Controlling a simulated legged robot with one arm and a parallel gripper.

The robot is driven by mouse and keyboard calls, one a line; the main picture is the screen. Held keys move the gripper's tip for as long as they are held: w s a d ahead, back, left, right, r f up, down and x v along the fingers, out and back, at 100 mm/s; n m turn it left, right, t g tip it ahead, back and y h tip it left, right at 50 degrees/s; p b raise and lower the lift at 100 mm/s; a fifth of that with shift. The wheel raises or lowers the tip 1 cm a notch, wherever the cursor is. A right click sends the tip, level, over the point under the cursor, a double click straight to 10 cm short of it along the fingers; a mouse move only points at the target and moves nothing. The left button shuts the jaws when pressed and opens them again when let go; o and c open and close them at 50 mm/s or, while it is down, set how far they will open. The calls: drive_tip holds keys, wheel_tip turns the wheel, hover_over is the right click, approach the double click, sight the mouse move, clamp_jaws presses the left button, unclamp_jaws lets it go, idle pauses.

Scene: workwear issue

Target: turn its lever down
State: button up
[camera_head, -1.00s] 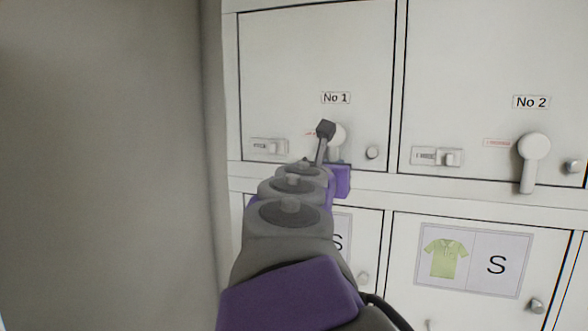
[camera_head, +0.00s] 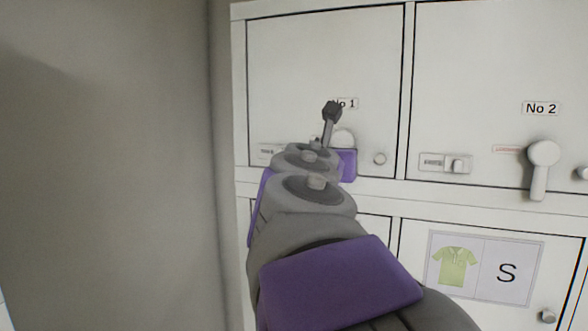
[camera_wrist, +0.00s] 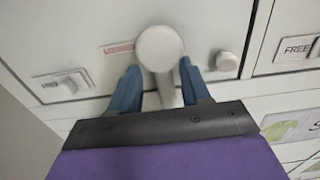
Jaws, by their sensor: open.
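The No 1 door (camera_head: 325,60) is shut. Its lever (camera_wrist: 160,48) has a round pale hub, with a handle hanging down from it in the wrist view. In the head view the hub (camera_head: 343,139) shows only partly behind my arm, and the handle is hidden. My gripper (camera_wrist: 159,68) is open, with one blue finger on each side of the handle, just below the hub. I cannot tell whether either finger touches it. A red label (camera_wrist: 118,48), apparently reading LOCKED, is left of the hub.
A small knob (camera_wrist: 228,61) sits close right of the lever, and a slide plate (camera_wrist: 62,87) left. The No 2 door has its own lever (camera_head: 541,167), pointing down. Below is a door with a green shirt card (camera_head: 485,268). A grey wall (camera_head: 110,170) stands left.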

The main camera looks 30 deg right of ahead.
drive_tip(key=s+a, duration=0.3)
drive_tip(key=s, duration=0.4)
drive_tip(key=s+a+r, duration=0.1)
drive_tip(key=s+a, duration=0.3)
drive_tip(key=s, duration=0.3)
drive_tip(key=shift+s+r+b, duration=0.3)
drive_tip(key=shift+b, duration=0.15)
wheel_tip(320, 180, down, 41)
drive_tip(key=s+a+m+g+y+b, duration=0.15)
drive_tip(key=m+g+y+b, duration=0.45)
drive_tip(key=m+b, duration=0.65)
drive_tip(key=s+a+f+m+g+y+b, duration=0.2)
drive_tip(key=s+a+f+m+b, duration=0.2)
drive_tip(key=f, duration=0.6)
drive_tip(key=s+a+f+m+g+y+b, duration=0.3)
drive_tip(key=s+a+f+m+b, duration=0.2)
drive_tip(key=f, duration=0.6)
drive_tip(key=s+a+f+m+g+y+b, duration=0.2)
drive_tip(key=s+a+f+m+b, duration=0.2)
drive_tip(key=f, duration=0.7)
drive_tip(key=shift+s+a+f+m+y+b, duration=0.2)
drive_tip(key=shift+s+a+m+y+b, duration=0.25)
drive_tip(key=shift+s+a, duration=0.4)
